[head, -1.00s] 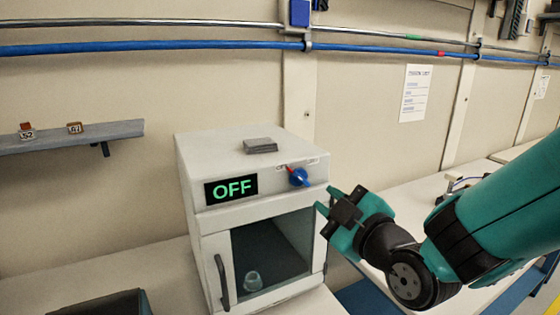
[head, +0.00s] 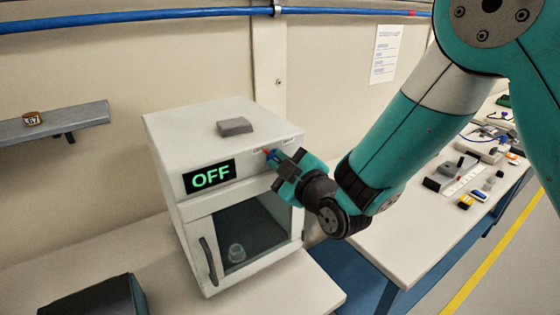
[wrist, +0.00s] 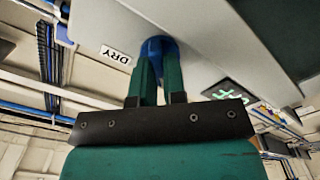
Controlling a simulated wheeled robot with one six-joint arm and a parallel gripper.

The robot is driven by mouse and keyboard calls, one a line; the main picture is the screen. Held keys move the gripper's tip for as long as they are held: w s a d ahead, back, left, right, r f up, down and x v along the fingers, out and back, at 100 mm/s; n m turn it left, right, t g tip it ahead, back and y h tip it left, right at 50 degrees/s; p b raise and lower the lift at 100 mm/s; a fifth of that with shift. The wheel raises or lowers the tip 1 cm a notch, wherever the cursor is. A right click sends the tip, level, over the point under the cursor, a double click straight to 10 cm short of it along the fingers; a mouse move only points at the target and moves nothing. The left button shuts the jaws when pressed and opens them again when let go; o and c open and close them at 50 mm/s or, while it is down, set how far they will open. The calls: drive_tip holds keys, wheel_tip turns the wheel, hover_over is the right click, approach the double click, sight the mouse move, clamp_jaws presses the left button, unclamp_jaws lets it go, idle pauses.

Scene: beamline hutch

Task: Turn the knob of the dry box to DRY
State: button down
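The dry box (head: 165,140) is a white cabinet with a windowed door, standing on the bench. Its display (head: 209,177) reads OFF in green. The blue knob (head: 271,155), with a red mark, is at the upper right of its front, mostly hidden by my gripper in the head view. My gripper (head: 277,162) is at the knob. In the wrist view, the two green fingers (wrist: 159,75) stand close together with the blue knob (wrist: 157,44) between their tips, and they look closed on it. The DRY label (wrist: 115,54) is left of the knob there.
A grey block (head: 235,126) lies on top of the box. A dark bin (head: 95,298) is at the front left. A side bench (head: 410,235) at the right carries several small items.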

drive_tip(key=shift+m, duration=0.3)
drive_tip(key=m+b, duration=0.1)
drive_tip(key=m, duration=0.3)
drive_tip(key=shift+r+m+b, duration=0.1)
drive_tip(key=shift+m+b, duration=0.2)
drive_tip(key=shift+w+d+r+m+b, duration=0.1)
drive_tip(key=shift+m+b, duration=0.05)
drive_tip(key=shift+m, duration=1.95)
drive_tip(key=shift+w+d+f+m+b, duration=0.1)
drive_tip(key=shift+d+m, duration=0.05)
drive_tip(key=shift+m, duration=1.95)
drive_tip(key=shift+w+d+r+m+b, duration=0.1)
drive_tip(key=shift+m+b, duration=0.05)
drive_tip(key=shift+m, duration=1.95)
drive_tip(key=c, duration=1.5)
unclamp_jaws()
drive_tip(key=shift+o, duration=0.2)
